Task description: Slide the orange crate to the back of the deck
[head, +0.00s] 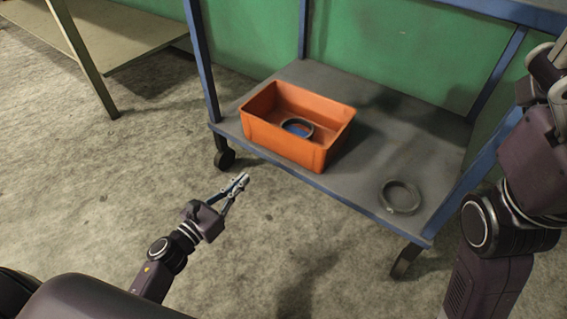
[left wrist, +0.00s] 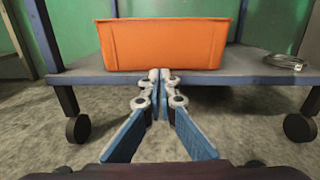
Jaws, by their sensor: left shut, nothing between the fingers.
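The orange crate (head: 285,149) stands on the grey lower deck (head: 335,187) of a blue-framed cart, near the deck's front edge and toward its left side. A ring with a blue part (head: 298,127) lies inside the crate. My left gripper (head: 242,180) is in front of the deck, apart from the crate, shut and empty. In the left wrist view its fingertips (left wrist: 160,76) meet just below the crate's front wall (left wrist: 165,45), at about deck height. My right arm shows at the right edge of the head view, but I cannot make out its fingertips.
A dark grey ring (head: 400,196) lies on the deck right of the crate. Blue posts (head: 202,65) stand at the deck's corners, and the cart has wheels (head: 224,158). A green panel (head: 390,55) is behind. Some bare deck shows behind the crate.

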